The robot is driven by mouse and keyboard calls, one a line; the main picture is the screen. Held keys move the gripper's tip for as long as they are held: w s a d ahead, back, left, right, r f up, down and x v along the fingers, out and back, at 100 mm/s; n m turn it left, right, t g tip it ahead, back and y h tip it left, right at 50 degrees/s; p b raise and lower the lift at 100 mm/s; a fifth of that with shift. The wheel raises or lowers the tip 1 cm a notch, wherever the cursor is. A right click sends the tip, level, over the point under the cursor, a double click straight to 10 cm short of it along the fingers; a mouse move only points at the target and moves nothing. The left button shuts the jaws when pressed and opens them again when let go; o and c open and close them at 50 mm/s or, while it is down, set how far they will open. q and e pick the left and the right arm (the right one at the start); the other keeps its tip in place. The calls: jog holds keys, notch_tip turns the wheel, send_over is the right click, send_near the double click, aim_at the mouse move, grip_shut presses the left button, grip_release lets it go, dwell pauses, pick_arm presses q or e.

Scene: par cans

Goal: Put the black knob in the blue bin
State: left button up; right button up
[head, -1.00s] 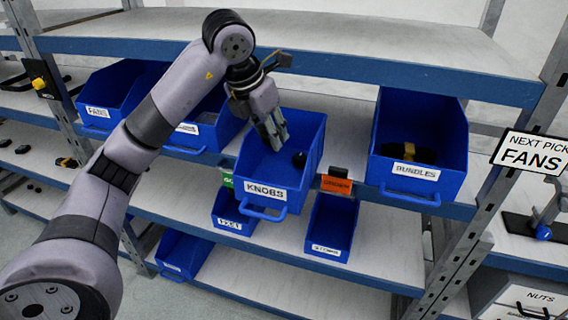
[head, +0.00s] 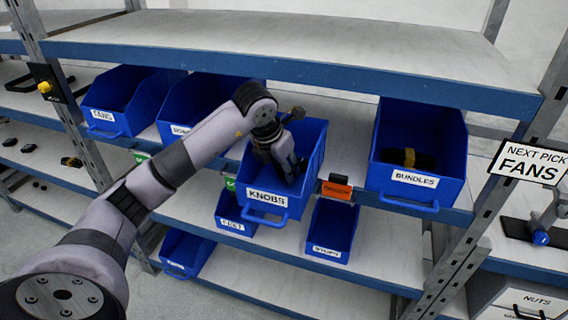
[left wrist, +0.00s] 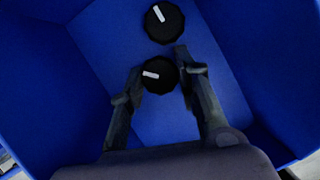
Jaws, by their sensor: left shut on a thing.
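The blue bin labelled KNOBS (head: 313,158) stands on the middle shelf; its inside fills the left wrist view (left wrist: 250,80). My left gripper (head: 292,174) reaches down into this bin. In the left wrist view, it is shut on a black knob (left wrist: 158,77) with a white mark, between its two fingers. A second black knob (left wrist: 164,23) with a white mark lies in the bin just beyond the fingertips. In the head view my gripper and the bin walls hide both knobs. I cannot tell whether the held knob touches the bin floor. My right gripper is not in view.
A blue BUNDLES bin (head: 455,150) stands to the right, and a blue FANS bin (head: 150,105) to the left. The upper shelf (head: 300,35) lies close above and behind my arm. An orange tag (head: 337,190) sits on the shelf edge.

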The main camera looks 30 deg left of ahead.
pick_arm(q)
jog(key=shift+s, duration=0.15)
jog(key=o, duration=1)
jog(key=shift+f, duration=0.1)
jog(key=shift+o, duration=0.2)
jog(key=shift+r, duration=0.25)
jog(key=b+v, duration=0.1)
jog(key=v, duration=1)
jog(key=shift+s+r, duration=0.2)
jog(key=shift+r, duration=0.15)
